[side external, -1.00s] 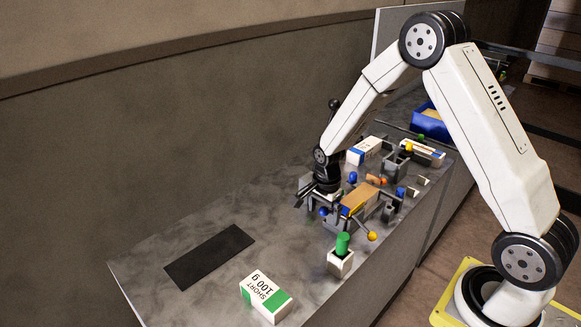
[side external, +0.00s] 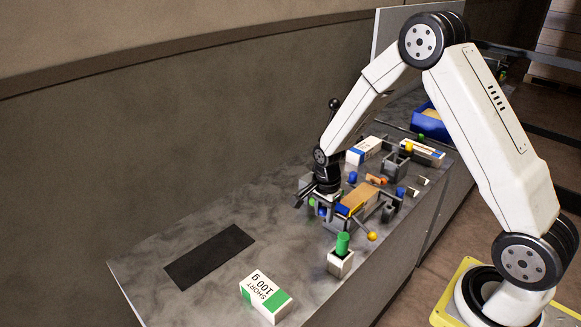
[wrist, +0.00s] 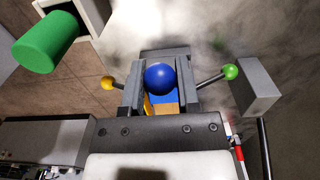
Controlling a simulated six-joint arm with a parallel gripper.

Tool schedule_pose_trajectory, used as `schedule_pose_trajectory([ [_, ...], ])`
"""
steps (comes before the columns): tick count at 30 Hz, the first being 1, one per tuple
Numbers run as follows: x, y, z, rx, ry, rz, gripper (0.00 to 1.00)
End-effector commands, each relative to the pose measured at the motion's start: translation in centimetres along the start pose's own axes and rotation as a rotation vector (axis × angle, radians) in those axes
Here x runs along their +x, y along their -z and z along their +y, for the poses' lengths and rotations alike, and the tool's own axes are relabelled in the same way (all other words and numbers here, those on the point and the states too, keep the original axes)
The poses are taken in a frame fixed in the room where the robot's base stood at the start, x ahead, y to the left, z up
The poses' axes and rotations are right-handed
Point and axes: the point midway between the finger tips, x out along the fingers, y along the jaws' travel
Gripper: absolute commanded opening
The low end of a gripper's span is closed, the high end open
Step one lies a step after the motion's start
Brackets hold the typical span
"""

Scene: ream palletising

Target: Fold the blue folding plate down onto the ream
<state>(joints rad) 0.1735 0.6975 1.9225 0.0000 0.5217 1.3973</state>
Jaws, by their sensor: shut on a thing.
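My gripper (wrist: 160,92) is shut on a blue ball knob (wrist: 161,77), with one dark finger on each side of it. Blue plate surface (wrist: 161,98) shows just below the knob in the wrist view. In the side external view my gripper (side external: 326,204) is low at the left end of the fixture. The blue folding plate (side external: 342,210) shows there beside the end of the tan-wrapped ream (side external: 362,196). The plate's exact angle is hard to tell. A little of the tan ream (wrist: 167,108) also shows between the fingers.
Yellow (side external: 372,236) and green (wrist: 230,72) ball levers flank the fixture. A white-green ream (side external: 266,296) and black mat (side external: 209,256) lie left. The bench between mat and fixture is clear.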

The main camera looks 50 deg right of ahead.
Motion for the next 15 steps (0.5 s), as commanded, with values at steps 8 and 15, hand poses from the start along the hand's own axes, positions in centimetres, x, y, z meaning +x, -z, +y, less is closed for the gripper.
schedule_pose_trajectory([
  [8,-0.29,0.20,-0.03,0.001,0.001,0.000,0.08],
  [15,-0.58,0.42,-0.02,0.000,0.001,0.000,0.08],
])
